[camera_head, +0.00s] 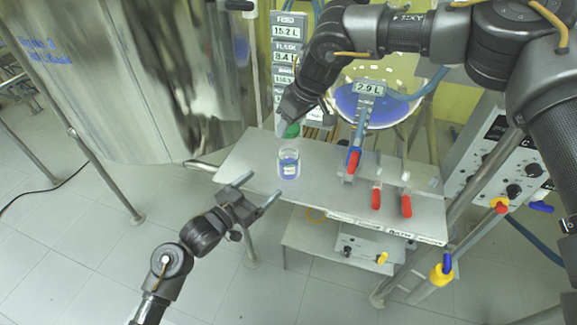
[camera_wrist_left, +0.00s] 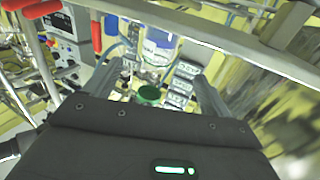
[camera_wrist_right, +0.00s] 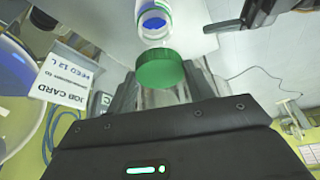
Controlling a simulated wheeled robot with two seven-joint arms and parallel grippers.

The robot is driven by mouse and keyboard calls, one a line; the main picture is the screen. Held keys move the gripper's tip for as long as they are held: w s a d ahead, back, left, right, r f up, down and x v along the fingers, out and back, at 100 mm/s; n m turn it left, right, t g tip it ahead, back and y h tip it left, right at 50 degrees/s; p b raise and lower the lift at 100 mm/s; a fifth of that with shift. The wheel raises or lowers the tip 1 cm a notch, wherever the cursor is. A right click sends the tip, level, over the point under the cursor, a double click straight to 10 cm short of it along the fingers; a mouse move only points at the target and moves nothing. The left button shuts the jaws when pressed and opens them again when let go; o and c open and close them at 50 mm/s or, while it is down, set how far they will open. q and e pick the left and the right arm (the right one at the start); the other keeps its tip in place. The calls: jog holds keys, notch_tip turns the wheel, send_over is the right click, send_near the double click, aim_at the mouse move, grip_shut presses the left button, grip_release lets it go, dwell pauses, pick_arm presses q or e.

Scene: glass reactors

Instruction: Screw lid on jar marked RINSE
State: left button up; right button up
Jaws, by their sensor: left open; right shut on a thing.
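A small clear jar (camera_head: 289,167) with blue liquid stands upright and open on the metal shelf (camera_head: 245,155). Its label is too small to read. My right gripper (camera_head: 291,119) is shut on a green lid (camera_head: 291,131), which it holds above the jar, apart from it. In the right wrist view the lid (camera_wrist_right: 160,68) is between the fingertips, with the jar (camera_wrist_right: 155,20) beyond it. My left gripper (camera_head: 262,192) is open and empty, at the shelf's front edge, left of and nearer than the jar. A green round thing (camera_wrist_left: 149,94) shows between its fingers in the left wrist view.
Red-handled valves (camera_head: 376,197) stand on the shelf right of the jar. A round vessel of blue liquid (camera_head: 390,105) with a 2.9 L sign (camera_head: 369,88) is behind. Stacked volume signs (camera_head: 288,50) hang behind the right gripper. A large steel tank (camera_head: 165,80) stands left.

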pick_arm(q)
jog(key=x, duration=1.1)
jog(key=shift+w+d, duration=0.2)
jog(key=shift+w, duration=0.05)
jog(key=c, duration=1.4)
pick_arm(e)
jog(key=shift+f, duration=0.1)
pick_arm(q)
jog(key=shift+c, duration=0.3)
pick_arm(e)
send_over(291, 146)
jog(key=s, duration=0.3)
jog(key=shift+w+f, duration=0.1)
jog(key=shift+f, duration=2.3)
jog(key=shift+f, duration=0.85)
jog(key=shift+f, duration=0.6)
